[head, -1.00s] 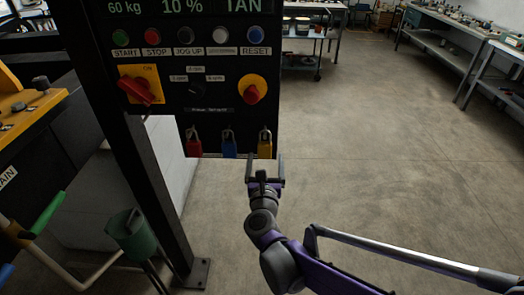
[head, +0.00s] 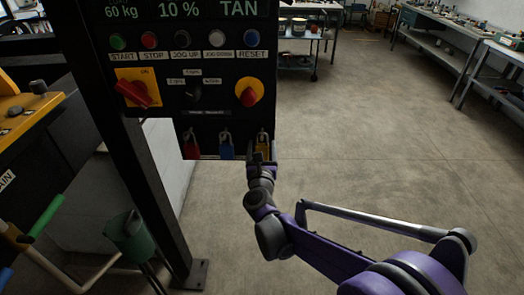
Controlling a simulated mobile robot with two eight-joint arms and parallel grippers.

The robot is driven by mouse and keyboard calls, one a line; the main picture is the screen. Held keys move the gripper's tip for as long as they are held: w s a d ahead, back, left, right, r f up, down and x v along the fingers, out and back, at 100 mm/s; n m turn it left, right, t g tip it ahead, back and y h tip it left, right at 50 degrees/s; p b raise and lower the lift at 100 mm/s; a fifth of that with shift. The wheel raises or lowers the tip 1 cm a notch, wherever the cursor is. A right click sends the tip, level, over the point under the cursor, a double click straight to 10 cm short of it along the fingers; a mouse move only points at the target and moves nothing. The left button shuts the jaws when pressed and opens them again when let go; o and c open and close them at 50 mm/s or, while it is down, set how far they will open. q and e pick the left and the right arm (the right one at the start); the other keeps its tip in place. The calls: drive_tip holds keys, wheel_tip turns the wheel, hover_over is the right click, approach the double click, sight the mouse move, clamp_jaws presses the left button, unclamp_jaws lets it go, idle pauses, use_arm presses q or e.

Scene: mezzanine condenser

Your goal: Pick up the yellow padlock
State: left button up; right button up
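The yellow padlock (head: 263,142) hangs by its shackle at the lower right of the black control panel, right of a blue padlock (head: 226,150) and a red padlock (head: 191,150). My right gripper (head: 262,158) is at the yellow padlock's lower part, in front of it and covering some of it. The fingers are small and dark here, and I cannot tell whether they are closed on the padlock. My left gripper is not in view.
The black control panel (head: 190,120) carries buttons, a red rotary switch (head: 133,93) and a red knob on yellow (head: 249,93). A green cup-like holder (head: 127,236) stands at lower left. The floor (head: 380,150) to the right is open; benches line the far right.

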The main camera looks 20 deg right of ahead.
clamp_jaws()
drive_tip(key=shift+s+r, duration=0.1)
drive_tip(key=shift+r, duration=0.7)
drive_tip(key=v, duration=1.8)
drive_tip(key=shift+b, duration=0.4)
drive_tip(key=shift+r, duration=0.15)
drive_tip(key=s+a+r+p, duration=0.2)
drive_tip(key=s+p, duration=0.1)
drive_tip(key=s, duration=0.4)
